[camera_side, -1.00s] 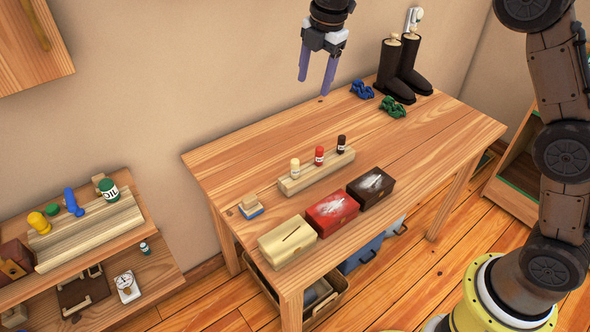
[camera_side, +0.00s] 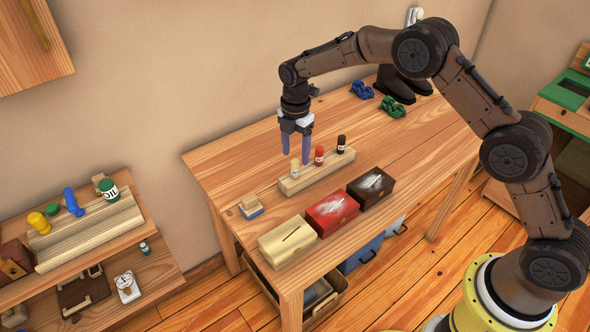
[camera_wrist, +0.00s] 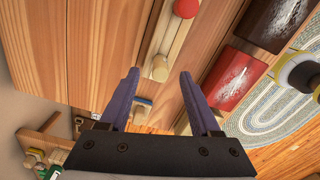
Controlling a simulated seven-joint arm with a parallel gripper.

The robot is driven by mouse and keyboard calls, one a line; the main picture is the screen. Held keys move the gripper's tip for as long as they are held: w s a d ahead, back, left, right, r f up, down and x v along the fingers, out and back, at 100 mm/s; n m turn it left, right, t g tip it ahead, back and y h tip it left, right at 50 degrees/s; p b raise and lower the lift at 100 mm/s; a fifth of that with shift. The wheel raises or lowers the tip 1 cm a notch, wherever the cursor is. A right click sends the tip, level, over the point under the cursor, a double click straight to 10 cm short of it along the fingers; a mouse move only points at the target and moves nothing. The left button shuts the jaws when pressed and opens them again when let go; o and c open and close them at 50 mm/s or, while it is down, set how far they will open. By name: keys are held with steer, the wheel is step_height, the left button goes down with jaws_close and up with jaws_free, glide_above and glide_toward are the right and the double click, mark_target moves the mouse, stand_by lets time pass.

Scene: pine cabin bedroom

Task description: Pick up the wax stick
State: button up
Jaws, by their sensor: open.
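Three small sticks stand upright in a row on a pale wooden block (camera_side: 290,187): a cream one (camera_side: 295,169), a red one (camera_side: 319,156) and a dark one (camera_side: 341,144). I cannot tell which the task calls the wax stick. My gripper (camera_side: 296,158) points down, open and empty, at the cream stick's end of the block. In the wrist view, the cream stick (camera_wrist: 160,68) appears between the fingertips of my gripper (camera_wrist: 159,73), not visibly gripped. The red stick (camera_wrist: 187,8) is at the top edge there. The dark stick is outside the wrist view.
A cream slotted box (camera_side: 286,241), a red box (camera_side: 331,211) and a dark brown box (camera_side: 371,187) line the table's front edge. A small blue-based wooden brush (camera_side: 250,208) lies left. Boots (camera_side: 397,84) and blue and green coils stand at the back right.

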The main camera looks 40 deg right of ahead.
mark_target(295, 160)
steer(key=shift+s+a+f, duration=0.1)
steer(key=shift+f, duration=1.3)
steer(key=shift+a+f, duration=0.1)
steer(key=shift+f, duration=1.25)
jaws_close()
